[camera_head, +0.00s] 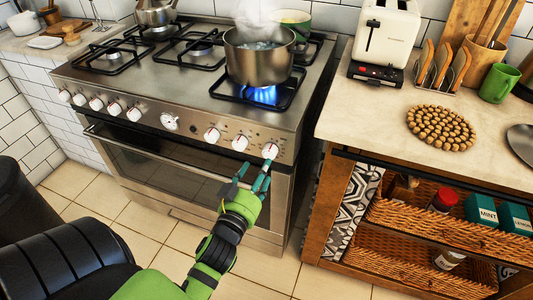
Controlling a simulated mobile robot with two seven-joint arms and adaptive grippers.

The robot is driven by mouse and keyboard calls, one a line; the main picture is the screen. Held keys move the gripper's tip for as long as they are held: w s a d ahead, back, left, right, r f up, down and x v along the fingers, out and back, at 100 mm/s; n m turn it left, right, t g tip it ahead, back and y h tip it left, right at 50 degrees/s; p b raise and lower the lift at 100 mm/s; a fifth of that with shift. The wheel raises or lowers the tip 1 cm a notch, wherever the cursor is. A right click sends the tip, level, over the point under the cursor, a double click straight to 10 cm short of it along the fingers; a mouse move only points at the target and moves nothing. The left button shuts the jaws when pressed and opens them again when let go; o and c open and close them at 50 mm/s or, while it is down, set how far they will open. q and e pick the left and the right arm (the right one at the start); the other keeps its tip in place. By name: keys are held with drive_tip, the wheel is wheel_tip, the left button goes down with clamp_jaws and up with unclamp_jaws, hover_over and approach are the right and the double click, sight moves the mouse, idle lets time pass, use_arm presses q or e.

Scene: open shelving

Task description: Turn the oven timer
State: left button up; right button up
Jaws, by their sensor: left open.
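The steel oven (210,172) has a front panel with a row of white knobs. My left gripper (255,171) is in front of the panel's right end. Its teal fingers are open, and it is well to the right of the chrome dial. One fingertip is just below the rightmost knob (270,151); I cannot tell whether they touch. Nothing shows between the fingers. My right gripper is not in view.
A steaming pot (259,58) stands over a lit blue flame (262,94) at the front right burner. A wooden counter with wicker drawers (440,226) stands right of the oven. Tiled floor (165,205) is clear in front.

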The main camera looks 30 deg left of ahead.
sight(268, 155)
use_arm(q)
drive_tip(key=shift+r+x, duration=0.2)
drive_tip(key=shift+x, duration=2.5)
drive_tip(key=shift+d, duration=0.15)
drive_tip(key=shift+c, duration=0.4)
drive_tip(key=c, duration=1.1)
